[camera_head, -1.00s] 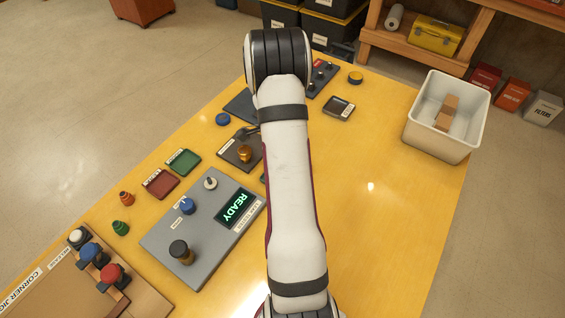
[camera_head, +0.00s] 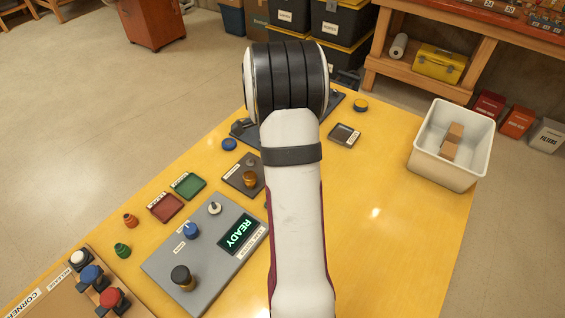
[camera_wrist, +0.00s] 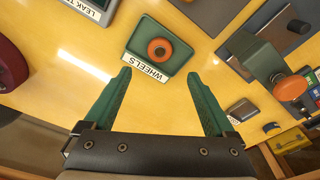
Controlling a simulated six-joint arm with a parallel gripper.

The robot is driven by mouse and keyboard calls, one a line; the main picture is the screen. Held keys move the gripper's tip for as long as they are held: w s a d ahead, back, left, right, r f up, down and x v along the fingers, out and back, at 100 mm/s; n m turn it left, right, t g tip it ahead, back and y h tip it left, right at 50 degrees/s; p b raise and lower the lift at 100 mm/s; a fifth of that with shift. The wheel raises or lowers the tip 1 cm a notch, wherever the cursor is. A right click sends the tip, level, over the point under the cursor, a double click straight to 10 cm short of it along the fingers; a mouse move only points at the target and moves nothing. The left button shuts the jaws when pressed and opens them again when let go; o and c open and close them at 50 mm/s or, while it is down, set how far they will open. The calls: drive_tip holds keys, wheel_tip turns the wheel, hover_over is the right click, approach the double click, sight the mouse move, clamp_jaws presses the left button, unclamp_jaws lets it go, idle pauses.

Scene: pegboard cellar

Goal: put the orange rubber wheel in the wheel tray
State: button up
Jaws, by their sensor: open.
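In the wrist view, the orange rubber wheel (camera_wrist: 160,50), a ring with a dark centre, lies flat inside the small green wheel tray (camera_wrist: 183,56). The tray's white label reads WHEELS. My gripper (camera_wrist: 159,73) is open, its two green fingers spread apart and empty. The fingertips point toward the labelled edge of the tray, apart from the wheel. In the head view my arm hides the gripper, and I cannot make out the wheel or its tray there.
A grey console (camera_head: 205,255) reading READY stands left of my arm. Red (camera_head: 166,207) and green (camera_head: 188,186) trays lie beyond it. A white bin (camera_head: 452,145) with brown blocks stands at right. In the wrist view, an orange-knobbed fixture (camera_wrist: 262,58) rises at right.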

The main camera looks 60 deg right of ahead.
drive_tip(key=a+r+n+t, duration=0.1)
drive_tip(key=a+r+n, duration=0.4)
drive_tip(key=a, duration=0.5)
drive_tip(key=a+r+n, duration=0.5)
drive_tip(key=a, duration=0.4)
drive_tip(key=s+a+n+y, duration=0.2)
drive_tip(key=s+a+n, duration=1)
drive_tip(key=a+n, duration=0.2)
drive_tip(key=a, duration=0.2)
drive_tip(key=shift+s+a+r+n+y, duration=0.2)
drive_tip(key=shift+s+a+n+y, duration=0.05)
drive_tip(key=shift+a+n+y, duration=0.1)
